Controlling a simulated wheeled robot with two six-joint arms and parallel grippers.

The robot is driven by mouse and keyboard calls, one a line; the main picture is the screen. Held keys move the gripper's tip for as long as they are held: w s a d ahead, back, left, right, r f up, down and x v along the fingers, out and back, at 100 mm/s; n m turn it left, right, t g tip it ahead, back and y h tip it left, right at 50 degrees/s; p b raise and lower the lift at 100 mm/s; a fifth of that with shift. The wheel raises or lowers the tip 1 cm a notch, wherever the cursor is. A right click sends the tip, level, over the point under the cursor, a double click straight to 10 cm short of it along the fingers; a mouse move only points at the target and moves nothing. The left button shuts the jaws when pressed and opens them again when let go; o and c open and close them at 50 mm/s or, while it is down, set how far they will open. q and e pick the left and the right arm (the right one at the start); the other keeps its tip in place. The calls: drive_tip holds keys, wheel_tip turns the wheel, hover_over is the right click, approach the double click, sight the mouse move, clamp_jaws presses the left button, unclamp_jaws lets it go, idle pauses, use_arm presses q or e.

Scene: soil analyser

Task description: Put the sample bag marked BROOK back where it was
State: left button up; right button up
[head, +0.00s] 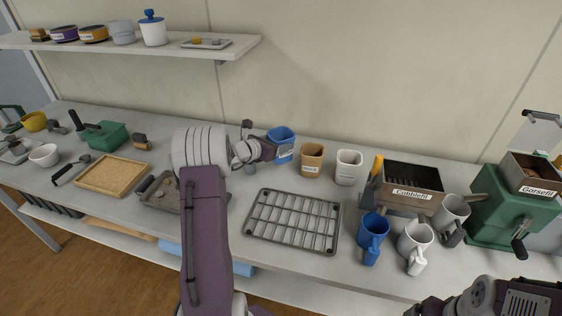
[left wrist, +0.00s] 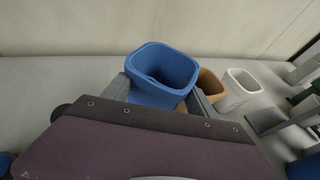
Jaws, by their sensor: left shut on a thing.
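A blue open-topped sample bag (head: 283,143) with a pale label stands upright toward the back of the bench; I cannot read its label. It also shows in the left wrist view (left wrist: 160,76), where it looks empty. My left gripper (head: 268,150) is shut on it, one finger on each side. I cannot tell whether its base touches the bench. A brown bag (head: 312,158) and a white bag (head: 348,167) stand to its right, their labels too small to read. My right gripper (head: 428,308) is partly in view at the bottom edge; its jaws are unclear.
A grey wire rack (head: 292,222) lies in front of the bags. A wooden tray (head: 113,176) lies left. A shelf (head: 130,43) hangs above.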

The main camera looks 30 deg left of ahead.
use_arm(q)
drive_tip(key=shift+w+f, duration=0.2)
drive_tip(key=shift+f, duration=0.35)
drive_tip(key=shift+w+f, duration=0.15)
drive_tip(key=shift+f, duration=0.35)
drive_tip(key=f, duration=0.3)
drive_tip(key=shift+s, duration=0.3)
drive_tip(key=shift+w+f, duration=0.2)
drive_tip(key=shift+f, duration=0.1)
use_arm(e)
drive_tip(key=shift+w+f, duration=0.2)
drive_tip(key=shift+f, duration=0.15)
use_arm(q)
drive_tip(key=shift+b, duration=0.3)
drive_tip(key=shift+s+f, duration=0.1)
drive_tip(key=shift+f, duration=0.05)
drive_tip(key=o, duration=1.5)
drive_tip(key=shift+o, duration=0.2)
use_arm(e)
drive_tip(key=shift+f, duration=0.15)
